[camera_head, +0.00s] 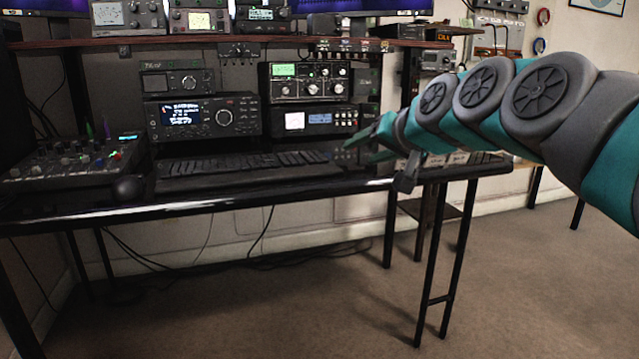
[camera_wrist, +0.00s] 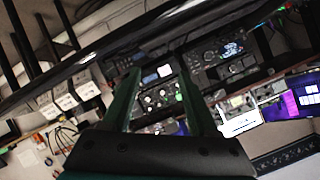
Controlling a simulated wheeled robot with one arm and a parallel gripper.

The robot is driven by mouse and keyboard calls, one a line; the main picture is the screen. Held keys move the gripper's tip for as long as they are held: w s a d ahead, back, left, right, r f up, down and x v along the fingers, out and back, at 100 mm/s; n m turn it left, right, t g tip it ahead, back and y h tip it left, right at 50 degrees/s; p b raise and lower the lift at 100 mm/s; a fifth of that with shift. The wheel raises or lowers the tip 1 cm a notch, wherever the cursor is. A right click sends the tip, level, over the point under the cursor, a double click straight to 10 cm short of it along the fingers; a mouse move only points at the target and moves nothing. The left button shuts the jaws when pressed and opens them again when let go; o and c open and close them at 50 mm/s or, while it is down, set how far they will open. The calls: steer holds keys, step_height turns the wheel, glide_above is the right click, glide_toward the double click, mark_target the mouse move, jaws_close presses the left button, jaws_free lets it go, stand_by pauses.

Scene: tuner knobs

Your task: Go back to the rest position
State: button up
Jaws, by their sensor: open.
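My gripper (camera_head: 360,150) is open and empty, in front of the desk's right part in the head view. Its two green fingers point left toward the equipment. In the wrist view my gripper (camera_wrist: 158,74) shows its fingers spread apart, with the knobbed tuner unit (camera_wrist: 160,97) visible between them, farther off. In the head view the tuner unit (camera_head: 310,85), with a green display and several knobs, stands on a lower unit (camera_head: 310,121). The gripper appears apart from both. My arm reaches in from the right.
The black desk (camera_head: 260,197) carries a keyboard (camera_head: 240,166), a mouse (camera_head: 129,188), a mixer (camera_head: 70,160) and a radio (camera_head: 203,117). A shelf (camera_head: 190,43) with more equipment runs above. The carpet (camera_head: 300,310) in front of the desk is clear.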

steer(key=s+f+n+g+h+p, duration=0.2)
steer(key=s+f+g+p, duration=0.35)
steer(key=s+f, duration=1.1)
steer(key=s+d+f+g+h, duration=0.1)
steer(key=s+d+f+g, duration=0.1)
steer(key=s, duration=0.6)
steer(key=s+d+f+g+h+p, duration=0.1)
steer(key=s+d+f+g, duration=0.1)
steer(key=s+f, duration=0.3)
steer(key=s+d+f+g+h+p, duration=0.1)
steer(key=s+d+f+g, duration=0.1)
steer(key=s, duration=0.8)
steer(key=shift+s+d+f+g, duration=0.2)
steer(key=shift+s+f+g, duration=0.15)
steer(key=shift+f+g, duration=0.6)
